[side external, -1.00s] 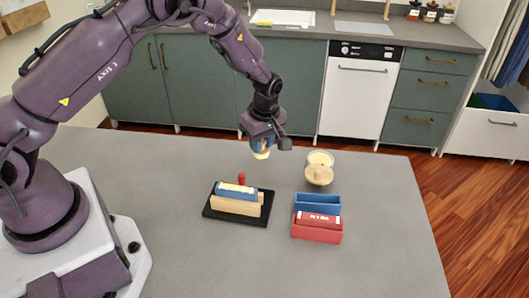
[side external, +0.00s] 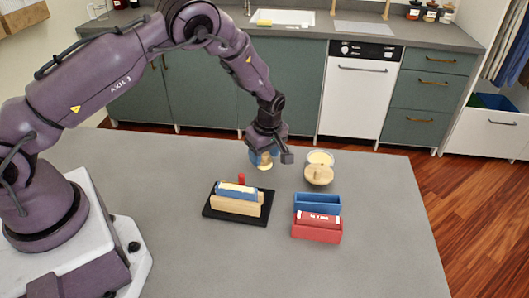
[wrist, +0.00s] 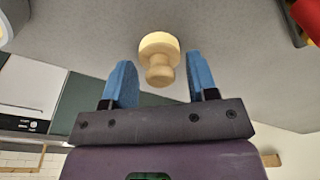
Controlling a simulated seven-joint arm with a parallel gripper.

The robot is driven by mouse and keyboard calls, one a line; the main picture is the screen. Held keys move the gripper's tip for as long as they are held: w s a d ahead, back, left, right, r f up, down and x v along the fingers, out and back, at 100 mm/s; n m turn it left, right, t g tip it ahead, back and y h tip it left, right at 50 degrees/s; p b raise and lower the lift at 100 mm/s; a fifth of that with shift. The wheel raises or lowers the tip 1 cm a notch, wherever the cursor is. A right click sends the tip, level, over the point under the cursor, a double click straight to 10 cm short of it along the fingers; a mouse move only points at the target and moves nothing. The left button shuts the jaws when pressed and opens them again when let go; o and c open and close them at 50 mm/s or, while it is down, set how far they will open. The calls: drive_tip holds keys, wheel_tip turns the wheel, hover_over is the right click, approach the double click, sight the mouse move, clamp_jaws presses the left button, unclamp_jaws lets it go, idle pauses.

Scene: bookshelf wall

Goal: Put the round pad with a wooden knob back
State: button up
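The round pad with a wooden knob (wrist: 159,50) is pale cream, its knob facing my gripper. In the side view the pad (side external: 264,164) shows just below my gripper (side external: 265,154), at or close to the grey tabletop. In the wrist view the knob lies between the blue fingers of my gripper (wrist: 160,83), with a gap on each side. The fingers are open. To the right stands a round dish with cream contents (side external: 320,157). A wooden knobbed disc (side external: 319,175) is in front of it, partly overlapping it in the picture.
Blue (side external: 317,202) and red (side external: 317,233) boxes stand at the right. The tabletop front and far right are clear.

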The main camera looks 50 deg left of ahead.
wheel_tip(320, 180, up, 12)
drive_tip(key=d, duration=0.1)
drive_tip(key=shift+d+r, duration=0.25)
drive_tip(key=shift+d, duration=0.05)
wheel_tip(320, 180, up, 11)
drive_tip(key=m+t+h, duration=0.1)
drive_tip(key=m+h, duration=0.1)
drive_tip(key=m, duration=0.2)
hover_over(268, 164)
drive_tip(key=s, duration=0.5)
drive_tip(key=s+d+r+m+t, duration=0.2)
drive_tip(key=s+r+m, duration=0.2)
drive_tip(key=s+r, duration=0.1)
drive_tip(key=s+d+r+m+t, duration=0.1)
drive_tip(key=s+r+m, duration=0.4)
drive_tip(key=s+m, duration=0.5)
drive_tip(key=s+t, duration=0.1)
drive_tip(key=s, duration=0.5)
drive_tip(key=shift+s+t, duration=0.3)
drive_tip(key=shift+s, duration=0.1)
drive_tip(key=shift+d, duration=0.1)
drive_tip(key=shift+c, duration=0.5)
